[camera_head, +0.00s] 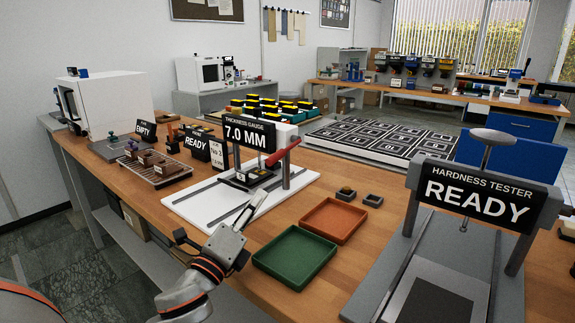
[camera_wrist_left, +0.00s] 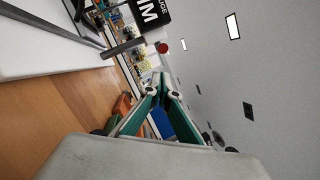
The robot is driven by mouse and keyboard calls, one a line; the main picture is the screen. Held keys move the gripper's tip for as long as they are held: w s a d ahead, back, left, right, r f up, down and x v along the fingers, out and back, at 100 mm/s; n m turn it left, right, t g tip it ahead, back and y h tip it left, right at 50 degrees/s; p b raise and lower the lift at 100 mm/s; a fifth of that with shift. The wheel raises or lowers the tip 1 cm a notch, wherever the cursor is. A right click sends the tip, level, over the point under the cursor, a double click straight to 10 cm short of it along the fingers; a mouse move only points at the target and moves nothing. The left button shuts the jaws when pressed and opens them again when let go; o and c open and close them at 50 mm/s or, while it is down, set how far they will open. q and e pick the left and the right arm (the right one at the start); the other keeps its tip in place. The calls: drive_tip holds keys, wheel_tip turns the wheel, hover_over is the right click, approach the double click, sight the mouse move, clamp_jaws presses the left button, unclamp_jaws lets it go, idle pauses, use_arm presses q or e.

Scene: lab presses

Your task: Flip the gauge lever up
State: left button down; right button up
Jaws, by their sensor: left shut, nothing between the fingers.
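The thickness gauge stands on a white base (camera_head: 192,207), with a black display (camera_head: 249,134) reading 7.0 MM. Its lever has a red handle (camera_head: 282,158), sloping down to the left in the head view, beside a grey post (camera_head: 286,172). In the wrist view a round red end (camera_wrist_left: 163,48), likely the lever's, shows above and near my fingers. My left gripper (camera_head: 257,201) is shut and empty. It appears over the front right part of the white base, below the red handle in the picture and apart from it. My right gripper is not in view.
A green tray (camera_head: 265,260) and an orange tray (camera_head: 318,237) lie right of my left gripper. The hardness tester (camera_head: 480,195) reads READY at right. A rack (camera_head: 147,180) of blocks stands left of the gauge.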

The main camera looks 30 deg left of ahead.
use_arm(q)
drive_tip(key=shift+w+r, duration=0.1)
drive_tip(key=shift+w, duration=0.05)
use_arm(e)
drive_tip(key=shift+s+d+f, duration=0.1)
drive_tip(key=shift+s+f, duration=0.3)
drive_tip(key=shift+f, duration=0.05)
use_arm(q)
approach(284, 152)
drive_tip(key=w, duration=0.4)
drive_tip(key=shift+w+d, duration=0.1)
drive_tip(key=shift+w, duration=0.25)
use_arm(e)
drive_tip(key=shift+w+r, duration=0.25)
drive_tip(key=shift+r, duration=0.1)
